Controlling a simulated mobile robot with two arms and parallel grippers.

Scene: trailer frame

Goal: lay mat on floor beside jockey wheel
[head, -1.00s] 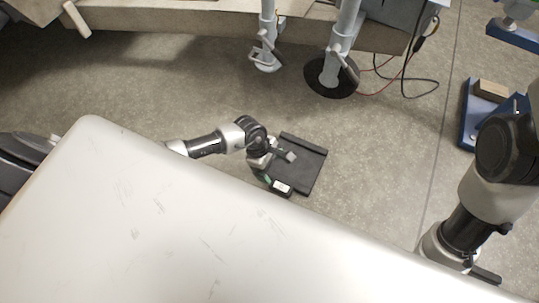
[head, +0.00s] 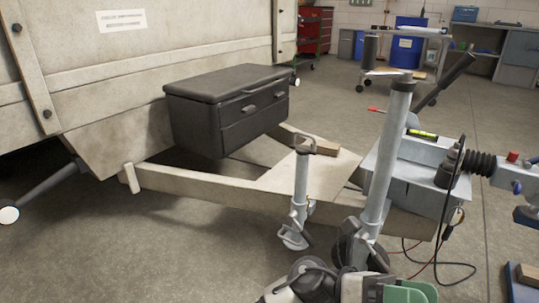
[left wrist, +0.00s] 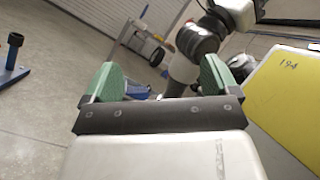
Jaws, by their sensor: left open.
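The jockey wheel (head: 375,257) stands on the floor under its tall grey post (head: 386,170), at the trailer's drawbar. My left gripper (head: 405,291) shows at the bottom edge of the head view, in front of the jockey wheel and partly cut off. In the left wrist view the left gripper (left wrist: 157,82) is open, with green pads set wide apart and nothing between them. The mat is not in view in either current picture. My right gripper is not in view.
A shorter prop stand (head: 298,205) is left of the jockey wheel. A black toolbox (head: 228,105) sits on the drawbar (head: 200,184). Cables (head: 440,264) lie on the floor at right. Floor (head: 130,255) at lower left is clear. A yellow panel (left wrist: 285,100) is at right in the wrist view.

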